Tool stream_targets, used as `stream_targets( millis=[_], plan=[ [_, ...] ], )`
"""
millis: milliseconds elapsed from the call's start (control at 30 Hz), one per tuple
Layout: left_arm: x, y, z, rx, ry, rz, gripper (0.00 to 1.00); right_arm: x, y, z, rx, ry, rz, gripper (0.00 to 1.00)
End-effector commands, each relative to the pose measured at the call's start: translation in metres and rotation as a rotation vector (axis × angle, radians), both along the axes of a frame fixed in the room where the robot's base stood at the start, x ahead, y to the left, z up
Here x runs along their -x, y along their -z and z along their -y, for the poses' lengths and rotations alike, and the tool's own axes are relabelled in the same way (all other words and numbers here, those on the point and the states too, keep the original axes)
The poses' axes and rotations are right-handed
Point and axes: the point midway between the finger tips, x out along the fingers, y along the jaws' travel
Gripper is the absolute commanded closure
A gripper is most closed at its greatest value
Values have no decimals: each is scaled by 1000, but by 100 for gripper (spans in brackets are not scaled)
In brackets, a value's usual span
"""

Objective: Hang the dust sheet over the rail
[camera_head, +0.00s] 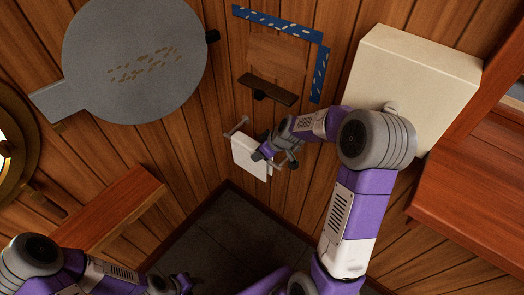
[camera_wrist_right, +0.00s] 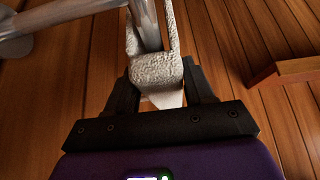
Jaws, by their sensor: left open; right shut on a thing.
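The dust sheet (camera_head: 246,160) is a white cloth beside the wooden wall in the head view. It hangs at the metal rail (camera_head: 237,127), whose end shows above the sheet's left side. My right gripper (camera_head: 268,154) is at the sheet's right side. In the right wrist view, my right gripper (camera_wrist_right: 160,88) is shut on a rough white fold of the sheet (camera_wrist_right: 156,72). The grey rail (camera_wrist_right: 75,12) runs close to the fold; whether the cloth fully crosses it is hidden. My left gripper (camera_head: 172,284) is open and empty at the bottom edge, partly cut off.
A brown wooden shelf (camera_head: 268,89) and blue-framed panel (camera_head: 275,22) are above the rail. A cream box (camera_head: 415,80) and red-brown cabinet (camera_head: 470,190) are at the right. A wooden ledge (camera_head: 108,210) is at the left. The dark floor (camera_head: 235,235) is clear.

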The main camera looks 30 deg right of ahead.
Motion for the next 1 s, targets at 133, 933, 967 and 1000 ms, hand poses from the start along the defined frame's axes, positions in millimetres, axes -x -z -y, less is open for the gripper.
stream_targets(
  millis=[133,933,967,1000],
  plan=[
    [0,-1,0,0,0,0,57,0,-1,0,0,1,1,100],
    [0,2,0,0,0,0,57,0,6,0,1,1,0,35],
    [0,2,0,0,0,0,57,0,6,0,1,1,0,30],
    [0,2,0,0,0,0,57,0,6,0,1,1,0,24]
  ],
)
